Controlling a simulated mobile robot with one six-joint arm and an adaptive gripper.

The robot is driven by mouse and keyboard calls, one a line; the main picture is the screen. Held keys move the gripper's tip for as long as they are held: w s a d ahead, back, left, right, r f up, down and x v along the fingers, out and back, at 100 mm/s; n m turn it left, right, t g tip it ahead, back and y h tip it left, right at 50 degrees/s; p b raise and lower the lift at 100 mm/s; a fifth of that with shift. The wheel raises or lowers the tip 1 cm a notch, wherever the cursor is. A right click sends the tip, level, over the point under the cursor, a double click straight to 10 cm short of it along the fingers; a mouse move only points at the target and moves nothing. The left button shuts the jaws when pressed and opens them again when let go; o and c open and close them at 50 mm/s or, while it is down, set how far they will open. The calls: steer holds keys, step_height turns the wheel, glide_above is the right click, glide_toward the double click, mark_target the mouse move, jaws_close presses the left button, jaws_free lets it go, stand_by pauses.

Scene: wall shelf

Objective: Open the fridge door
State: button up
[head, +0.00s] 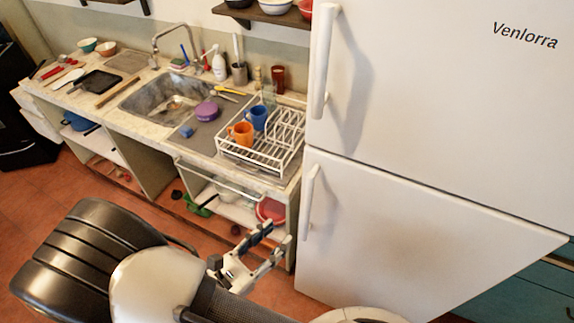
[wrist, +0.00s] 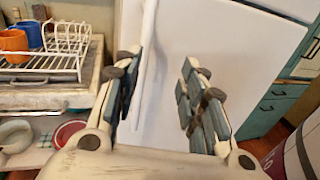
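The white fridge has an upper door (head: 440,90) marked "Venlorra" and a lower door (head: 400,235); both look shut. The upper handle (head: 324,60) and lower handle (head: 310,200) are upright white bars at the doors' left edges. My gripper (head: 277,236) is open and empty, in front of and to the left of the lower handle in the head view. In the wrist view, a white handle bar (wrist: 147,45) shows between the spread fingers of my gripper (wrist: 160,68), nearer the left finger. I cannot tell how far beyond the fingertips it is.
Left of the fridge, a counter holds a sink (head: 170,98) and a white dish rack (head: 262,150) with orange and blue mugs. Open shelves (head: 235,205) lie below, close to my gripper. A teal cabinet (head: 520,295) stands right of the fridge.

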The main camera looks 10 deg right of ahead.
mark_target(306, 195)
steer(key=shift+n+t, duration=0.6)
steer(key=x, duration=1.1)
steer(key=w+a+f+x, duration=0.1)
steer(key=x, duration=0.4)
steer(key=shift+w+d+f, duration=0.1)
steer(key=shift+w+d, duration=0.1)
steer(key=shift+w, duration=0.15)
steer(key=shift+c, duration=0.6)
jaws_close()
